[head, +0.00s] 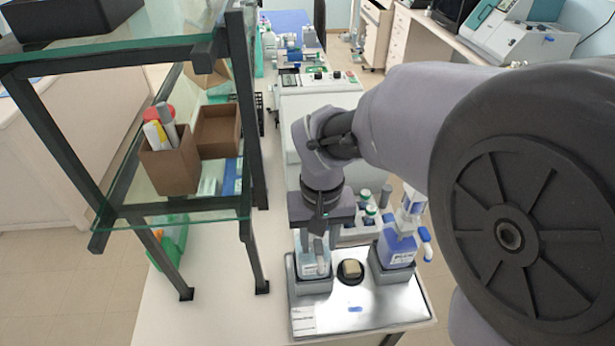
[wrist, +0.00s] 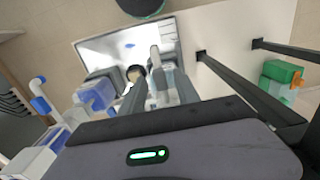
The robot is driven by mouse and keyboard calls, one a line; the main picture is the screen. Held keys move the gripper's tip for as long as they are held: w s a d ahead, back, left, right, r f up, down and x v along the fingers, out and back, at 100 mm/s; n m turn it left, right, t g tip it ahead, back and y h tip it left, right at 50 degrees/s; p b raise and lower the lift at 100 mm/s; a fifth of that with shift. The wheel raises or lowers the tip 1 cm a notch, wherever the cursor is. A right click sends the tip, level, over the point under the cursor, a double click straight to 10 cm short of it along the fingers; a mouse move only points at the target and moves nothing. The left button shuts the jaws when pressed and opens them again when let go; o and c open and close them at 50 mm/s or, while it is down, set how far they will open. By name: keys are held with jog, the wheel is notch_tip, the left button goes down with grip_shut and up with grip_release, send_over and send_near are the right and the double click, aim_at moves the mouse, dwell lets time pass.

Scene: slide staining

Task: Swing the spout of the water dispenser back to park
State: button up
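A clear, pale bottle dispenser with a white label (head: 313,262), seemingly the water dispenser, stands in a grey holder at the left of a metal tray (head: 360,318). My gripper (head: 318,240) points down at its top, and its body hides the upper part of the dispenser in the head view. In the wrist view the two dark fingers of my gripper (wrist: 160,92) stand apart, with the pale dispenser's top (wrist: 163,76) between and beyond them. Contact with the spout and its exact direction cannot be told.
A blue-filled dispenser (head: 398,250) stands right of it, its spout pointing right. A dark round stand with a beige block (head: 350,269) lies between them. A glass-shelved rack (head: 245,140) stands close on the left. Several small bottles (head: 370,213) stand behind.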

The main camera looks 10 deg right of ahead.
aim_at(319, 245)
jog(key=shift+r, duration=0.1)
notch_tip(319, 245, up, 17)
jog(key=p, duration=0.5)
jog(key=shift+r, duration=0.15)
